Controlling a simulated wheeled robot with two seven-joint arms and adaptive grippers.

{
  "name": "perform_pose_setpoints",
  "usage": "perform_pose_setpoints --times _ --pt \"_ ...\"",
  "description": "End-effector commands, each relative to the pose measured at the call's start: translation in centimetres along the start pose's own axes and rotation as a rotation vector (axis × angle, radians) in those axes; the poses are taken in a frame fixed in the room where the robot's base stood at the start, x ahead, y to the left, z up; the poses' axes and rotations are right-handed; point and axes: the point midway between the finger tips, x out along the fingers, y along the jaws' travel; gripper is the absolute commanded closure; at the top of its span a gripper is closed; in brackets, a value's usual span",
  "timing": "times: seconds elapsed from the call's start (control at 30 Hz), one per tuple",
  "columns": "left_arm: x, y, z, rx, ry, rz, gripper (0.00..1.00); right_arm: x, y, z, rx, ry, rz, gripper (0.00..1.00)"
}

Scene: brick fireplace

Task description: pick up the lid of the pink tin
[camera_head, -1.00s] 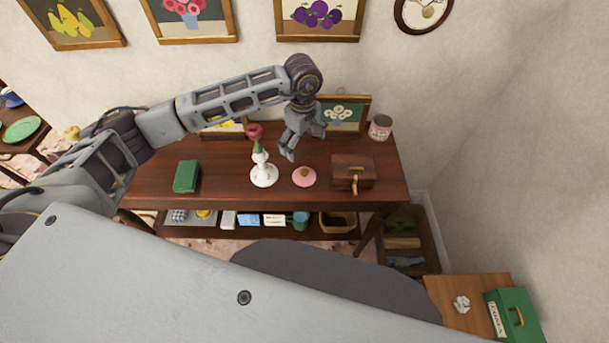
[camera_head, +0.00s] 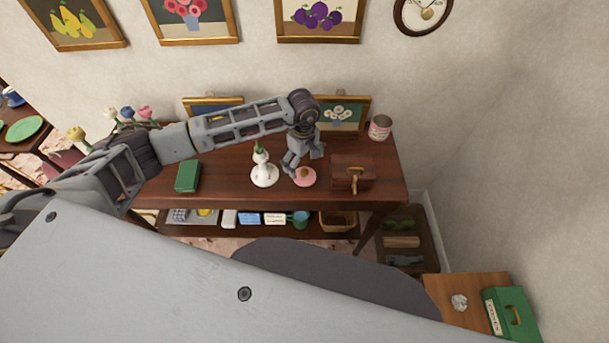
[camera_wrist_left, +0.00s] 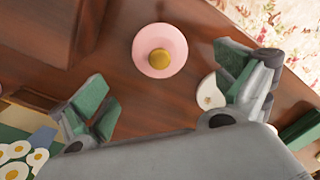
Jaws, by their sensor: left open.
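The pink round lid (camera_head: 305,178) with a gold-brown knob lies on the dark wooden table. It also shows in the wrist view (camera_wrist_left: 147,62), apart from the fingers. A pink and pale tin (camera_head: 380,128), apparently without a cover, stands at the table's back right. My left gripper (camera_head: 303,164) is open and empty, just above and behind the lid, and hides part of its far edge. Its spread fingers show in the wrist view (camera_wrist_left: 168,98), with the lid beyond the gap. My right gripper is in neither view.
A brown wooden box (camera_head: 352,171) is close on the right. A framed daisy picture (camera_head: 345,112) stands behind. A green book (camera_head: 187,176) lies farther left.

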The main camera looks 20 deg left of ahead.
Motion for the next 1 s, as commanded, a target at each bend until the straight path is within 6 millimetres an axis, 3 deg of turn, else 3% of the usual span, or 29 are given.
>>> perform_pose_setpoints --times 0.37,0.8,1.0 --pt "0.6 -0.1 0.1 -0.001 -0.001 -0.001 0.01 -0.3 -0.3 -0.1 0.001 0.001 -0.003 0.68" --pt "4.8 -0.1 0.6 -0.001 -0.001 0.0 0.01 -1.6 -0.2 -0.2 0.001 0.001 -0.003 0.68" --pt "5.2 -0.1 0.6 -0.001 -0.001 0.003 0.01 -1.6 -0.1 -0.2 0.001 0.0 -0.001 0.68"
